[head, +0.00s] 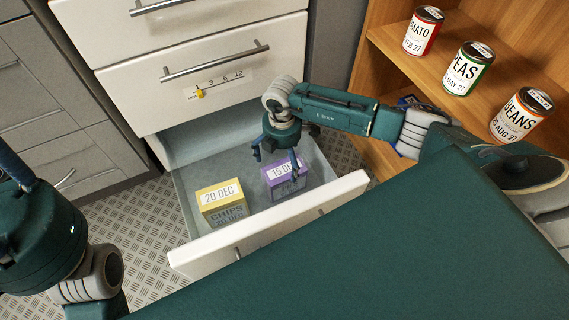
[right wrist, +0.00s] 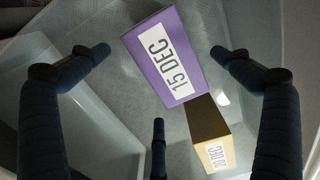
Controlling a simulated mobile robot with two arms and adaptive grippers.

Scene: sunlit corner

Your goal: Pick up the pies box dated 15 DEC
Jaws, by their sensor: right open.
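A purple box (head: 285,184) labelled 15 DEC lies in the open drawer (head: 213,238); its product name is not readable. My right gripper (head: 275,160) is over it with fingers spread, partly covering the label in the head view. In the right wrist view the purple box (right wrist: 160,58) shows between and beyond the open fingers (right wrist: 158,70), tilted in the picture, with nothing held. A yellow box (head: 221,203) marked 20 DEC and CHIPS stands left of it; it also shows in the right wrist view (right wrist: 207,130). My left gripper (head: 15,168) shows only in part at the left edge.
The drawer's walls surround both boxes, with bare floor around them. Closed drawers (head: 205,80) with bar handles rise behind. A wooden shelf (head: 400,60) at right holds a tomato can (head: 424,32), a peas can (head: 468,69) and a beans can (head: 520,115).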

